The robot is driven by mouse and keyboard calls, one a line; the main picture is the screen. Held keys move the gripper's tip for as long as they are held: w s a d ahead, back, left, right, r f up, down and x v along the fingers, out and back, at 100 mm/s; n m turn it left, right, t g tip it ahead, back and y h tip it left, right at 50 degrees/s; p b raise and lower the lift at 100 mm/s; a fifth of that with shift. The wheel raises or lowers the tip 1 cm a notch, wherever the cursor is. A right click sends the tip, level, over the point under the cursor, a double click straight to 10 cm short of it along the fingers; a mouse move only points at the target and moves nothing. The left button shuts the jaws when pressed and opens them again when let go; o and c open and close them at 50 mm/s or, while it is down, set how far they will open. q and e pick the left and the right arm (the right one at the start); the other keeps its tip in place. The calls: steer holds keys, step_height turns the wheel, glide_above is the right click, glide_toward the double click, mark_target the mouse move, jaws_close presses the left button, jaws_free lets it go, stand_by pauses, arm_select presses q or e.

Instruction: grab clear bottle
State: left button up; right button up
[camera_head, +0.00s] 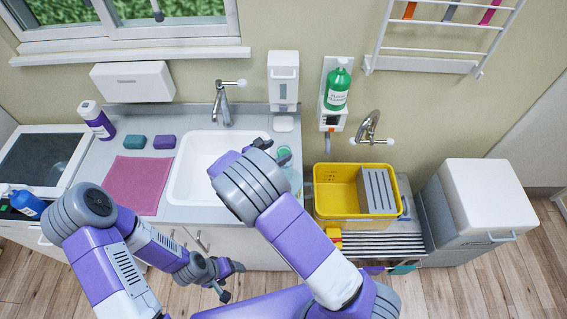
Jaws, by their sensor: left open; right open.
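A clear bottle with a greenish tint (291,173) stands on the counter just right of the sink. My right arm partly covers its left and lower side. My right gripper (262,144) shows only as a small grey part past the arm's bulky joint, close to the bottle's upper left; the rest is hidden, and I cannot tell whether it touches the bottle. My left gripper (228,280) is open and empty, low in front of the cabinet below the sink, well away from the bottle.
The sink (194,181) lies left of the bottle. A yellow crate (333,205) with a grey box (378,190) stands to the right. A white dispenser (283,80) and a green bottle (337,88) are on the wall. A purple-labelled bottle (97,121) stands far left.

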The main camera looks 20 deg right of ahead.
steer(key=shift+x, duration=0.85)
jaws_close()
steer(key=shift+r, duration=0.1)
